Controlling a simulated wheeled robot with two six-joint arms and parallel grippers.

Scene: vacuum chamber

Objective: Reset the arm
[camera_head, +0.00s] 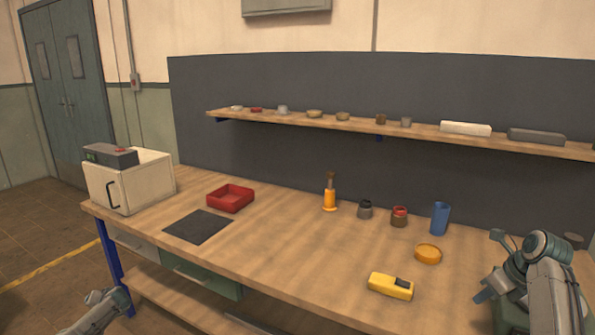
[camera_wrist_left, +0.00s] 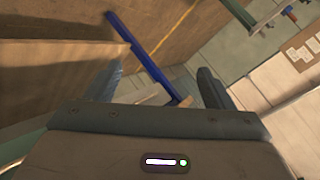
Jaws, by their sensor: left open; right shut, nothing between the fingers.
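My left arm (camera_head: 97,312) shows at the bottom left of the head view, low and in front of the workbench's left end. My left gripper (camera_wrist_left: 160,82) is open in the left wrist view, its two fingers apart with nothing between them. The bench's blue leg shows beyond them. My right arm is folded at the right end of the bench in the head view. My right gripper (camera_head: 487,290) is shut and empty, near the bench's right front part.
The wooden workbench (camera_head: 300,240) holds a white box (camera_head: 128,186), red tray (camera_head: 230,198), black mat (camera_head: 199,227), yellow tool (camera_head: 390,287), orange dish (camera_head: 428,254) and blue cup (camera_head: 440,218). A shelf (camera_head: 360,125) with small items runs behind. Open floor (camera_head: 40,250) lies left.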

